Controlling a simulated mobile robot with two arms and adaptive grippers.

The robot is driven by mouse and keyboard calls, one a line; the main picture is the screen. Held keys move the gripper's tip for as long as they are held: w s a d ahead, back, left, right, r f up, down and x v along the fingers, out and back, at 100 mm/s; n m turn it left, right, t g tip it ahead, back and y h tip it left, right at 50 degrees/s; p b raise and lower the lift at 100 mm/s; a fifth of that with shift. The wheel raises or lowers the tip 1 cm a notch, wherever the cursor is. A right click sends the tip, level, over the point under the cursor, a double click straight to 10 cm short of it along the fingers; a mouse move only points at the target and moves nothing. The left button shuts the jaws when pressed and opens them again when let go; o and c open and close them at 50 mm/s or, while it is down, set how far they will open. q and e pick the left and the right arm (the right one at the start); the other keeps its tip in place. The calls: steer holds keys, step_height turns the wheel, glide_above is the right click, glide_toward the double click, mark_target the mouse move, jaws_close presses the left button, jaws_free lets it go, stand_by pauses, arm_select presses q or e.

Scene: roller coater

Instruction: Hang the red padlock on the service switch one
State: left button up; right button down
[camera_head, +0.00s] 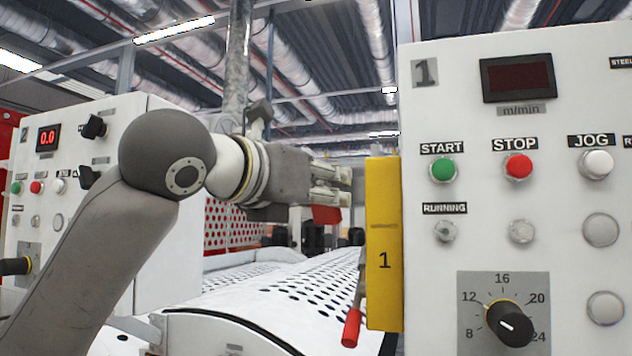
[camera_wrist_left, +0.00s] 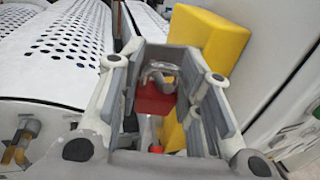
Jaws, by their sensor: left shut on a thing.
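The yellow service switch one (camera_head: 384,270), marked "1", is on the left side of the white control cabinet. Its lever with a red handle (camera_head: 351,328) hangs down on its left. My left gripper (camera_head: 340,187) is just left of the switch's upper part, shut on the red padlock (camera_head: 326,214), whose red body shows below the fingers. In the left wrist view the padlock (camera_wrist_left: 153,101) sits between the fingers with its silver shackle toward the switch (camera_wrist_left: 212,36). I cannot tell whether the shackle touches the switch. My right gripper is not in view.
The white control cabinet 1 (camera_head: 450,90) with buttons and a dial stands right of the switch. A second cabinet (camera_head: 100,130) stands behind my left arm. White perforated covers (camera_head: 300,290) lie below the gripper. Open space remains above the switch.

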arm_select(q)
steer(key=shift+w+d+f, duration=0.1)
steer(key=shift+w+f, duration=0.2)
steer(key=shift+f, duration=0.1)
steer(key=o, duration=0.7)
steer(key=shift+o, duration=1.4)
steer(key=shift+w+d, duration=0.1)
steer(key=shift+w, duration=0.05)
steer(key=shift+o, duration=0.7)
steer(key=shift+w+d+f, duration=0.1)
steer(key=shift+w+f, duration=0.05)
steer(key=shift+w, duration=0.05)
steer(key=shift+w+d, duration=0.15)
steer(key=shift+w, duration=0.25)
steer(key=shift+s, duration=0.2)
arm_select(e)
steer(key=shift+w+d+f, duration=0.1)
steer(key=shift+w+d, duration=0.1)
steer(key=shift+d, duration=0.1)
